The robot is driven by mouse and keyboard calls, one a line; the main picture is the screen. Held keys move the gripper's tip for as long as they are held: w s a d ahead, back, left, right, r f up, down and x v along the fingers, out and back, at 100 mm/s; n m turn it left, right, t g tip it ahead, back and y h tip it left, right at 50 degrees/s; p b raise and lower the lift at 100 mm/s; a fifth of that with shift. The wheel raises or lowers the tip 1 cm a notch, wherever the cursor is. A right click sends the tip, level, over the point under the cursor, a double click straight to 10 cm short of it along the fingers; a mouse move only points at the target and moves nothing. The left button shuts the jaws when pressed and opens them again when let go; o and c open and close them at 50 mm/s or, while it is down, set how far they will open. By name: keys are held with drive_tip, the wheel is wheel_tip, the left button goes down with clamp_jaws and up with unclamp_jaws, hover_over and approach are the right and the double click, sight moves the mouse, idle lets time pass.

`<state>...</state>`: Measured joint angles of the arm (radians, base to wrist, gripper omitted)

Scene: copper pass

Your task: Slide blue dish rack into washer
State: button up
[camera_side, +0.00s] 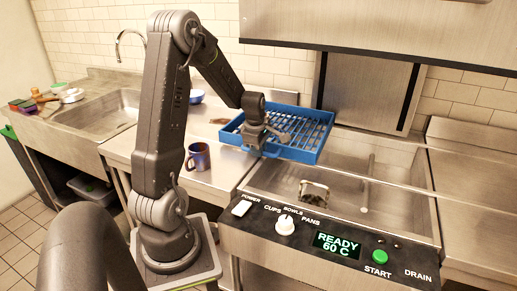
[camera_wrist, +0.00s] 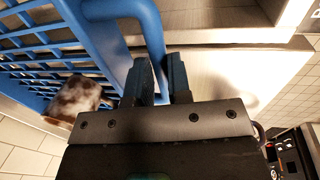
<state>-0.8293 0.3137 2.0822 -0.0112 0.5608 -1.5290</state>
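The blue dish rack (camera_side: 312,150) is an open grid tray. It sits at the back left of the washer's open steel basin (camera_side: 345,190), over the border with the counter. My gripper (camera_side: 265,145) is at the rack's near left side. In the wrist view the rack (camera_wrist: 40,42) fills the upper left, and its looped handle runs down between the two dark fingers of my gripper (camera_wrist: 160,82), which are close together on it. The washer's panel (camera_side: 337,245) reads READY 60 C.
A dark blue mug (camera_side: 198,157) stands on the counter (camera_side: 150,155), left of the rack. A sink (camera_side: 105,112) with a faucet is at the left. The raised steel hood (camera_side: 400,35) hangs above.

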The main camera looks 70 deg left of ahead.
clamp_jaws()
drive_tip(key=w+d, duration=1.9)
drive_tip(key=shift+d, duration=0.1)
drive_tip(key=shift+o, duration=2.4)
unclamp_jaws()
